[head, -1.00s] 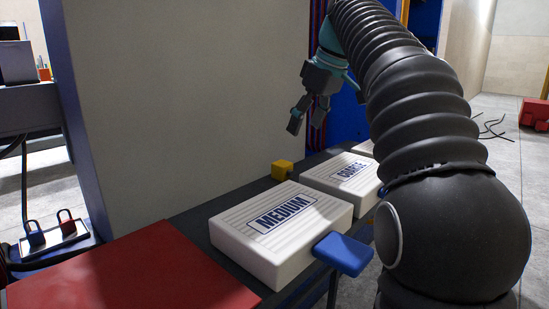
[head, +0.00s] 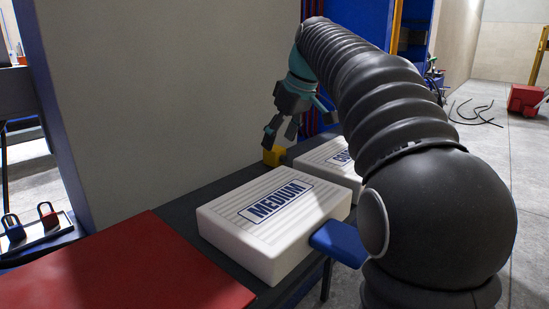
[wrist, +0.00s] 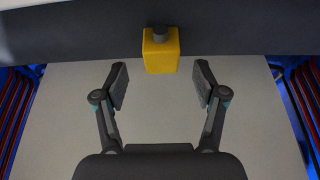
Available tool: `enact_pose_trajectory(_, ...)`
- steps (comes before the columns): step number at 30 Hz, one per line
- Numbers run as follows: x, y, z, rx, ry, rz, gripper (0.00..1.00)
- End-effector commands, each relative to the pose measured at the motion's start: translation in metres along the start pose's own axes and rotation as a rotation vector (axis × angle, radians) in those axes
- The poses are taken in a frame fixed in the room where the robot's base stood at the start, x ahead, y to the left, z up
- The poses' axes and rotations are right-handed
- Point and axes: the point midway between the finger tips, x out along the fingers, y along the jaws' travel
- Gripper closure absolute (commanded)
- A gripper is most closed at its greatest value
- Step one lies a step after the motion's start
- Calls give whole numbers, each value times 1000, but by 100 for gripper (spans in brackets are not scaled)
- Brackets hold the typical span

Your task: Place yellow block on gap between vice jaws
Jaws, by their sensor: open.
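The yellow block (head: 273,156) sits on the dark shelf behind the white case marked MEDIUM, near the wall panel. In the wrist view the yellow block (wrist: 161,52) has a grey round knob on top and lies just beyond my fingertips, centred between them. My gripper (head: 279,131) is above and close to the block in the head view. In the wrist view my gripper (wrist: 161,82) is open and empty, its two fingers spread wider than the block. No vice jaws can be made out in these frames.
The white MEDIUM case (head: 275,220) with a blue handle (head: 339,242) lies on the dark shelf (head: 200,190). A second white case (head: 325,155) lies behind it. A red panel (head: 130,270) is at front left. A tall pale panel (head: 160,90) stands behind the shelf.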

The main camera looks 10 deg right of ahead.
Motion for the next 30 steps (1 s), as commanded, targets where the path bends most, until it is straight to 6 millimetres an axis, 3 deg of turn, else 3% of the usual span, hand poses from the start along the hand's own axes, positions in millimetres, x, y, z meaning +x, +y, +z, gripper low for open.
enact_pose_trajectory(7,35,-2,0,0,-3,-2,29)
enact_pose_trajectory(17,41,-2,-1,0,-1,0,29)
enact_pose_trajectory(25,41,-2,-1,0,-1,-1,94)
enact_pose_trajectory(27,40,-2,-1,0,-1,-1,100)
enact_pose_trajectory(30,40,-2,-1,0,-1,-1,100)
